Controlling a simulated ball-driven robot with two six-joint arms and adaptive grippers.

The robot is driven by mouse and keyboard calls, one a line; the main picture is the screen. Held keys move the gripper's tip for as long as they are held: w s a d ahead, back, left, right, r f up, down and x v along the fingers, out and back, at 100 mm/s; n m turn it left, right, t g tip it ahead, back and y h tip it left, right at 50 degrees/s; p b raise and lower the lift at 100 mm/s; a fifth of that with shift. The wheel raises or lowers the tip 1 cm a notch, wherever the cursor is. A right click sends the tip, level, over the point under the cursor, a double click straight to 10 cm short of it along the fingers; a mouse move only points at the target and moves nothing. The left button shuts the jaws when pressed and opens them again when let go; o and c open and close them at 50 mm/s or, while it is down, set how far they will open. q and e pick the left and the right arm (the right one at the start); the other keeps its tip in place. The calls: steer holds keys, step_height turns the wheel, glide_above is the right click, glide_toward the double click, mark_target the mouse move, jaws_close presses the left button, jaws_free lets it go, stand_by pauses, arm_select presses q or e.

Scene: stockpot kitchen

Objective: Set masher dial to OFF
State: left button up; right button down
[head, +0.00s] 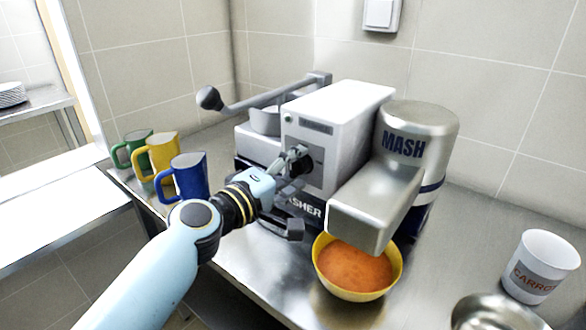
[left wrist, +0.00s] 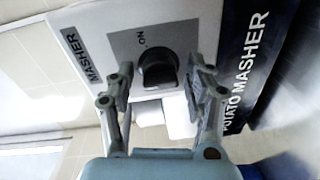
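The masher (head: 335,115) is a white and grey machine on the steel counter, with a "MASHER" label on its front. Its dial (left wrist: 158,70) is a dark round knob on a grey panel, with "ON" printed beside it in the left wrist view. I cannot tell which way the dial points, and no OFF mark is readable. My left gripper (left wrist: 162,76) is open, with one finger on each side of the dial and a visible gap to it. My right gripper is out of view.
A yellow bowl of orange soup (head: 355,269) stands under the masher's spout, near the left gripper. Green, yellow (head: 165,152) and blue mugs (head: 190,177) stand left. A lever with a ball end (head: 209,98) sticks out leftward. A carrot cup (head: 540,266) stands right.

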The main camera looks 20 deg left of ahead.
arm_select(q)
steer(key=shift+s, duration=0.2)
steer(key=f+v, duration=0.1)
steer(key=v, duration=1)
steer(key=shift+s+r, duration=0.25)
steer(key=shift+r, duration=0.2)
